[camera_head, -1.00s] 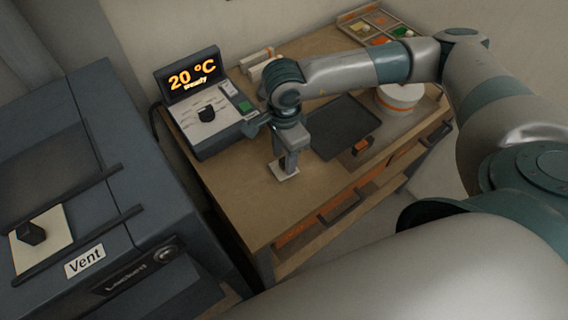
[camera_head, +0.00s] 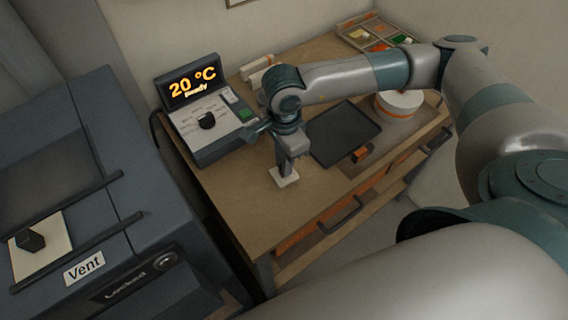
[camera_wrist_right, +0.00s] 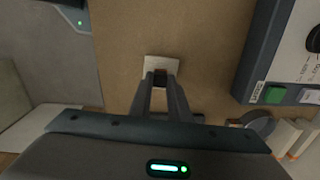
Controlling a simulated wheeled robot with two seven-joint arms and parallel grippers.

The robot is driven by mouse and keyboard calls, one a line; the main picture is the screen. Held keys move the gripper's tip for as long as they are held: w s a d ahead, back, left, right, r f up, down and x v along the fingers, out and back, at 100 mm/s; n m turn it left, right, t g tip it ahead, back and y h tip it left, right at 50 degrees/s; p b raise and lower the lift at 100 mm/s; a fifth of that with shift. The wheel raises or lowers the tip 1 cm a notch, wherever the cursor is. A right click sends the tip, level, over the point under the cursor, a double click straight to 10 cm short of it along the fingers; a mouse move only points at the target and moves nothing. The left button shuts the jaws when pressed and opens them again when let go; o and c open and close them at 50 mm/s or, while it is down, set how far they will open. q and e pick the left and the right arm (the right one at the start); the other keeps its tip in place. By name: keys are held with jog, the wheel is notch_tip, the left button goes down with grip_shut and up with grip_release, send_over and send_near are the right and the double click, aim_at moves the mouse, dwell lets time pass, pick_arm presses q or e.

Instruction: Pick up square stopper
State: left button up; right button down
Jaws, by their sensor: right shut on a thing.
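The square stopper (camera_head: 284,178) is a small pale square plate at the near left part of the wooden table. In the right wrist view its plate (camera_wrist_right: 176,63) shows just beyond the fingertips, with a dark knob between them. My right gripper (camera_head: 286,166) points down over it and is shut on that knob. The fingers hide most of the knob. I cannot tell whether the plate touches the table or is slightly above it. My left gripper is not in view.
A control box (camera_head: 207,124) reading 20 °C stands left of my gripper. A dark tray (camera_head: 345,134) lies to the right, with a white round container (camera_head: 399,103) beyond. A dark cabinet labelled Vent (camera_head: 85,267) stands at left, with another pale plate and dark knob (camera_head: 30,240) on top.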

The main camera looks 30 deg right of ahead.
jog(key=shift+r, duration=0.45)
notch_tip(320, 180, up, 2)
jog(key=shift+r+p, duration=0.2)
jog(key=shift+p, duration=0.15)
jog(key=s+d+r+p, duration=0.2)
jog(key=s+d+r, duration=0.5)
jog(key=s+d, duration=0.1)
jog(key=shift+s, duration=0.35)
jog(key=shift+r, duration=0.1)
jog(key=shift+r, duration=0.1)
notch_tip(320, 180, up, 3)
jog(key=p, duration=0.3)
